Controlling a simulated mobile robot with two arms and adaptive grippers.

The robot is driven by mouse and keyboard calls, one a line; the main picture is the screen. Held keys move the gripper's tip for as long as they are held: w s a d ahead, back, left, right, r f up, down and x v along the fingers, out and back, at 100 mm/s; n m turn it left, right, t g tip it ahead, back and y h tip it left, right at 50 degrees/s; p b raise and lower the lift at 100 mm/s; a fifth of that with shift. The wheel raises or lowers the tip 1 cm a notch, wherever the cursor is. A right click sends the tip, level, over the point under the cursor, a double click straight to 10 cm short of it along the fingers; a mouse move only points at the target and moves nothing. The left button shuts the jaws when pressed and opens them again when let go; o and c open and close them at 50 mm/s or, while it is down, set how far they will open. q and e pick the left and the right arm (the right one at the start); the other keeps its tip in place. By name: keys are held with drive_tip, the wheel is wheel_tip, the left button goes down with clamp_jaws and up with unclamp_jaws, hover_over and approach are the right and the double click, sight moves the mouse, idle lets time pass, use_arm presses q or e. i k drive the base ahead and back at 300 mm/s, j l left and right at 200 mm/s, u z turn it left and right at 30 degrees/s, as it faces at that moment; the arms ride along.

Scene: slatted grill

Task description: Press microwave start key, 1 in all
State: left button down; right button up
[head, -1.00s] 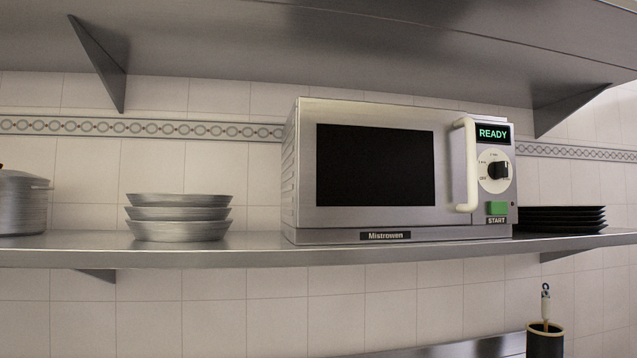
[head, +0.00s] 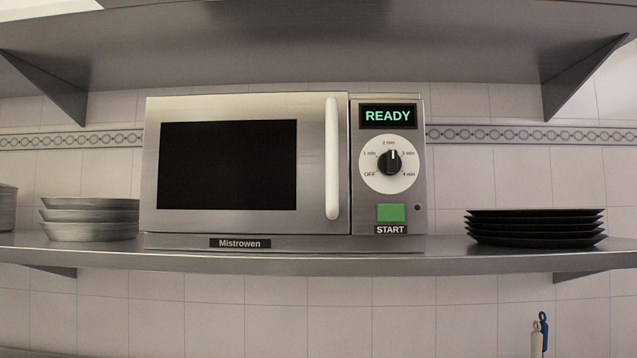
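The silver microwave (head: 290,241) stands on a metal shelf, its door shut, with a white vertical handle (head: 332,158). Its display (head: 388,116) reads READY in green. The dial (head: 394,161) below it points up, near the 2 min mark. The green start key (head: 391,213) sits low on the control panel, above a START label (head: 390,230). Nothing covers the key. Neither of my grippers is in view.
Metal plates (head: 90,217) are stacked on the shelf (head: 330,264) left of the microwave. Dark plates (head: 535,228) are stacked to its right. An upper shelf (head: 300,45) hangs above. The space before the control panel is clear.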

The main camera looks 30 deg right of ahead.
sight(391, 212)
drive_tip(key=k+l, duration=0.1)
drive_tip(key=l, duration=0.3)
drive_tip(key=k+l, duration=0.15)
drive_tip(key=l, duration=0.3)
drive_tip(key=k+l, duration=0.1)
drive_tip(key=l, duration=0.3)
drive_tip(key=k+l, duration=0.15)
drive_tip(key=l, duration=0.3)
